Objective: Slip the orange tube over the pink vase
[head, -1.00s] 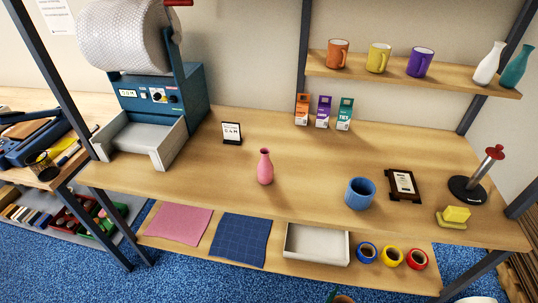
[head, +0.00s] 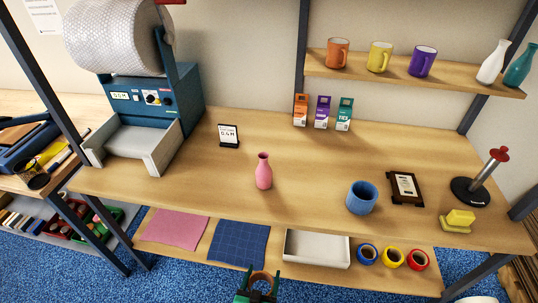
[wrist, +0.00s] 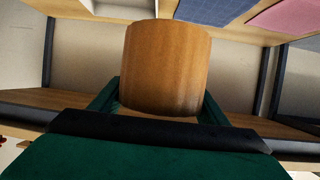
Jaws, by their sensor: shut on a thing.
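The pink vase (head: 263,172) stands upright on the wooden table, near its middle, with nothing around it. My gripper (head: 257,291) is at the bottom of the head view, in front of the table's lower shelf and well short of the vase. It is shut on the orange tube (head: 262,277), whose open end shows as a ring. In the wrist view the orange tube (wrist: 165,65) fills the middle between the green fingers and looks wood-brown. The vase is not seen in the wrist view.
A small sign (head: 228,136) and a bubble-wrap machine (head: 150,100) are to the left. Several cartons are behind. The table around the vase is clear. A shelf below holds a white tray (head: 317,262).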

